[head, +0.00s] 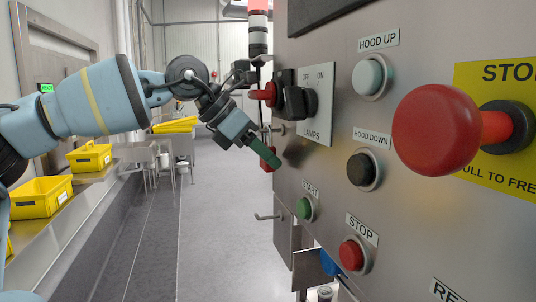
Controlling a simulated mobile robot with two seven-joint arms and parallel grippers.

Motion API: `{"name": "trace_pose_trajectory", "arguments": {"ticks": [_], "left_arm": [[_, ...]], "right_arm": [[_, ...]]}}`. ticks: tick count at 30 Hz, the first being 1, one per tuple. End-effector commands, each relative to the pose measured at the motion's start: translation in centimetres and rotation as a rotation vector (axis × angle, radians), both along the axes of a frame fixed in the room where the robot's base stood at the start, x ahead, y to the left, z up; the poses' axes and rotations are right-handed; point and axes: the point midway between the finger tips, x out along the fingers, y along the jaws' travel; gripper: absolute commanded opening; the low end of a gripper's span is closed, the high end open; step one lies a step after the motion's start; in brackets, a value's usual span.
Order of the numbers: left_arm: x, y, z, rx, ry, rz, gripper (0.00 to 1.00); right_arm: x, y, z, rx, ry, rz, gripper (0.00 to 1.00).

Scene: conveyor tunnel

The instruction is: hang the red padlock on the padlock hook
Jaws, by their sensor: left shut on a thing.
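My left gripper (264,153) reaches in from the left, its dark green fingers pointing down and right toward the steel panel. It is shut on the red padlock (264,165), whose red body shows partly behind the fingertips; the shackle is hard to make out. A thin metal hook (266,217) sticks out at the panel's lower left edge, below the padlock and apart from it. Another small metal peg (277,129) sits higher, near the gripper. I cannot tell from labels which is the padlock hook. My right gripper is not in view.
Yellow crates (42,197) stand on the left bench. The floor aisle (205,230) is clear.

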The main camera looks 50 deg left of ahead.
Motion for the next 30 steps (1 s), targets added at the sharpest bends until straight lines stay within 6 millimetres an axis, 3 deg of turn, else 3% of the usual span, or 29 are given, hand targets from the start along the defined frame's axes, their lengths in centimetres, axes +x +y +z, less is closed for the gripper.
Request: {"name": "trace_pose_trajectory", "arguments": {"ticks": [4, 30], "left_arm": [[0.0, 0.0, 0.0, 0.000, 0.000, 0.000, 0.00], [0.0, 0.0, 1.6, 0.000, 0.000, 0.000, 0.00]], "right_arm": [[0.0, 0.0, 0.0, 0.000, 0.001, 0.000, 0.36], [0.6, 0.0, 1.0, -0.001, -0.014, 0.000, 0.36]]}}
